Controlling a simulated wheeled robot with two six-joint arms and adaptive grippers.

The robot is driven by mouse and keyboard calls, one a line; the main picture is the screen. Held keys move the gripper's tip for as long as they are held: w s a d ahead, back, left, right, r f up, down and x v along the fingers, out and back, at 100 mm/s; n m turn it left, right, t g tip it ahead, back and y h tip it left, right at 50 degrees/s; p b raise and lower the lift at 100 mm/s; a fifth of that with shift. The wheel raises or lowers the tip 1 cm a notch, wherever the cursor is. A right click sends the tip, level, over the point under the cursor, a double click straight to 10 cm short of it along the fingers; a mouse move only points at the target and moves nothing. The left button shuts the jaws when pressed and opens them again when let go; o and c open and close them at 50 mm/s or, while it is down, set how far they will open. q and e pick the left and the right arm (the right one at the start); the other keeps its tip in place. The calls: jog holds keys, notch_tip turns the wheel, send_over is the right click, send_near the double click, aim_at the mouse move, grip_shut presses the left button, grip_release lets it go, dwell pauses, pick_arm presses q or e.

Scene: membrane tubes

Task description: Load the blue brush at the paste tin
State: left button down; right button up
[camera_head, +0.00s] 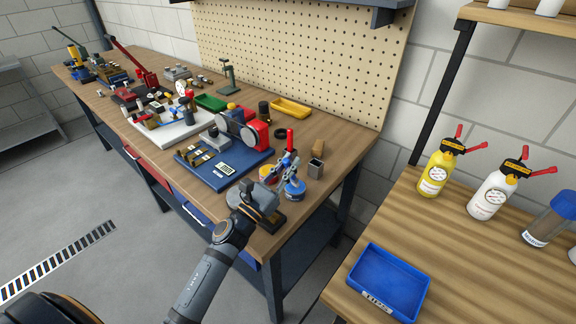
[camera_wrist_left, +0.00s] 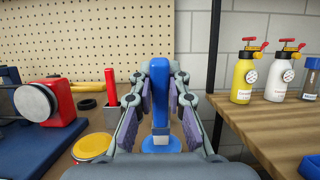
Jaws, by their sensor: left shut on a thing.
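My left gripper (camera_head: 291,170) is over the near right end of the long workbench. In the left wrist view its fingers (camera_wrist_left: 159,100) are shut on the upright handle of the blue brush (camera_wrist_left: 160,72). The brush's pale lower band sits directly above an open-looking blue tin (camera_wrist_left: 174,146), which also shows under the gripper in the head view (camera_head: 295,193). I cannot tell whether the bristles touch the tin's contents. A yellow-topped tin (camera_wrist_left: 91,147) stands to the left of it. My right gripper is not in view.
A red upright handle (camera_wrist_left: 110,82) and a grey square cup (camera_head: 316,168) stand close behind the gripper. A blue base (camera_head: 226,168) with a red machine (camera_wrist_left: 61,103) lies to the left. A second table at right holds spray bottles (camera_head: 437,174) and a blue tray (camera_head: 385,284).

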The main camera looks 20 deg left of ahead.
pick_arm(q)
jog(key=shift+f, duration=0.25)
notch_tip(320, 180, up, 8)
jog(key=p, duration=0.6)
jog(key=shift+f, duration=0.35)
dwell(0.4)
